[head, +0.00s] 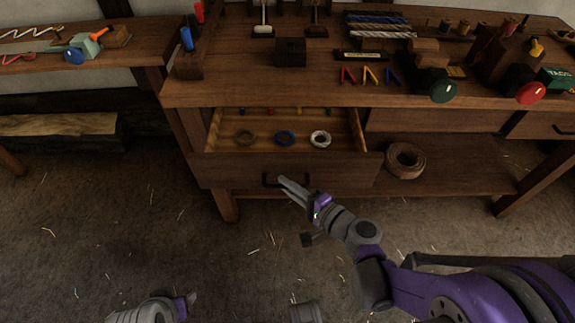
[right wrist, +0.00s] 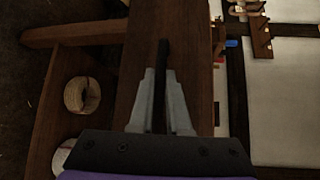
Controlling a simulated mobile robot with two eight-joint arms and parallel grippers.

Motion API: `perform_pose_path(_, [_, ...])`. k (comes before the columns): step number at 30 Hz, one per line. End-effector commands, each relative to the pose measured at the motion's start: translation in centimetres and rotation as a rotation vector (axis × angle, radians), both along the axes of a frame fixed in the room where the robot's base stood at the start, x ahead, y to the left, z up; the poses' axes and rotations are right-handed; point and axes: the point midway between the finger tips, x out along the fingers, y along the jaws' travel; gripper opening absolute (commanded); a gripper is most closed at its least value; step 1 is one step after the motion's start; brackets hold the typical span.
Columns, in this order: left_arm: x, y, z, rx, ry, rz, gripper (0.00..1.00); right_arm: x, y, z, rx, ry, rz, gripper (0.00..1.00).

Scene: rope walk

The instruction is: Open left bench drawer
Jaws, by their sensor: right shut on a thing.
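The left bench drawer (head: 230,170) is pulled out from the bench, and its inside shows from above. In the right wrist view the two fingers clasp the dark handle bar (right wrist: 161,62) against the wooden drawer front. My left gripper (head: 190,300) is low at the bottom left, away from the bench; its jaws are too unclear to read.
The bench top (head: 220,95) carries tools, coloured rope strands (head: 378,26), a green-faced wheel (head: 443,91) and a red one (head: 530,93). A rope coil (head: 405,160) sits on the lower shelf. The straw-strewn floor (head: 130,230) before the bench is open.

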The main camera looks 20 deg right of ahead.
Motion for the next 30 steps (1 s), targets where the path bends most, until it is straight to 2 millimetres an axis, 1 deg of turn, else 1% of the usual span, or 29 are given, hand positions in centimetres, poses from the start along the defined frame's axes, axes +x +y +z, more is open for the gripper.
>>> perform_pose_path(1, [0.0,0.0,0.1,0.000,0.000,0.000,0.50,-1.2,0.4,0.0,0.000,0.000,0.001,0.00])
perform_pose_path(6, [0.0,0.0,0.1,0.000,0.000,0.000,0.50,-4.0,1.2,0.0,0.000,0.000,0.000,0.00])
perform_pose_path(12, [0.0,0.0,0.1,0.000,0.000,0.000,0.50,-5.9,1.7,0.0,0.000,0.000,0.000,0.00])
perform_pose_path(18, [0.0,0.0,0.2,0.000,0.000,0.000,0.50,-6.5,1.9,0.0,0.000,0.000,0.000,0.00])
perform_pose_path(27, [0.0,0.0,0.2,0.000,0.000,0.000,0.50,-6.6,1.9,0.0,0.000,0.000,0.000,0.00])
perform_pose_path(28, [0.0,0.0,0.2,0.000,0.000,0.000,0.50,-6.6,1.9,0.0,0.000,0.000,0.000,0.17])
perform_pose_path(30, [0.0,0.0,0.2,0.000,0.000,0.000,0.50,-6.6,1.9,0.0,0.000,0.000,0.000,0.29])
